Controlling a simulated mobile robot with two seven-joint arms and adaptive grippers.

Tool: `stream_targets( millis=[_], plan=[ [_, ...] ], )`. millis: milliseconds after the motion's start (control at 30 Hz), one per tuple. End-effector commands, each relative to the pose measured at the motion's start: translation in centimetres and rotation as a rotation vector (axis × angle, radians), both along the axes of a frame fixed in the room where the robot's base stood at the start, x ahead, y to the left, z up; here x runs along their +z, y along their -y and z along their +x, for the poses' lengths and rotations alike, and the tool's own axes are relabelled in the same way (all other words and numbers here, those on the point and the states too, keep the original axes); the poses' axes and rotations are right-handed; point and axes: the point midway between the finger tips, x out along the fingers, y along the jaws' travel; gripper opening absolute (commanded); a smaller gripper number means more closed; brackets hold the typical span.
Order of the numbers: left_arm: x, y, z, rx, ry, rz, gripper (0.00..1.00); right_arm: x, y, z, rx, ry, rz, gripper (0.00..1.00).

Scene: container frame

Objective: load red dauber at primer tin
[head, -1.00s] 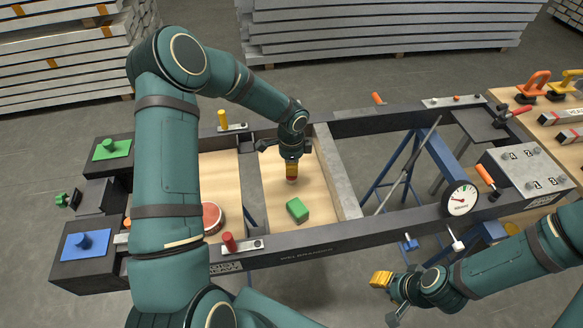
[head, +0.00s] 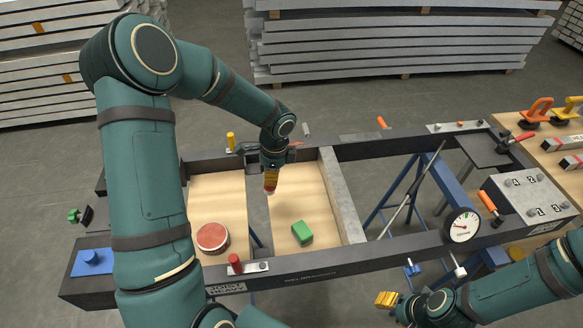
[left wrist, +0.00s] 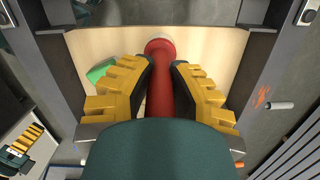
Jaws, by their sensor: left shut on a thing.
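My left gripper (head: 270,178) is shut on the red dauber (head: 269,190). The dauber points down above the left part of the right-hand wooden board. In the left wrist view the dauber (left wrist: 160,75) lies between the two yellow fingers, its round red end outward. A round tin with a red top (head: 212,237), which looks like the primer tin, stands on the left-hand board, to the left of and nearer than the dauber, apart from it. My right gripper (head: 387,300) is low at the right, outside the frame; its finger gap is unclear.
A green block (head: 302,232) lies on the right-hand board. A red-knobbed clamp (head: 235,264) stands on the near rail and a yellow-knobbed one (head: 231,141) on the far rail. A grey crossbar (head: 342,196) bounds the board. A dial gauge (head: 462,226) stands at the right.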

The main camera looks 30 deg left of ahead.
Motion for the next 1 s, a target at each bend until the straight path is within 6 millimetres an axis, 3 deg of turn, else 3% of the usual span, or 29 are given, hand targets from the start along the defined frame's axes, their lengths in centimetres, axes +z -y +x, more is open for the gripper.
stream_targets(
  millis=[300,600,800,1000],
  plan=[
    [0.4,-5.2,-8.2,0.003,-0.077,0.103,0.0,1.2,0.1,0.4,-0.006,0.008,-0.002,0.47],
    [0.9,-7.7,-14.8,0.003,-0.136,0.156,0.0,1.9,0.1,0.6,-0.011,0.014,-0.003,0.47],
    [1.0,-8.2,-16.6,0.003,-0.153,0.167,0.0,2.0,0.1,0.7,-0.012,0.015,-0.003,0.47],
    [0.3,-8.3,-16.8,0.001,-0.155,0.168,0.0,1.5,0.1,0.6,-0.01,0.013,-0.003,0.47]
  ],
)
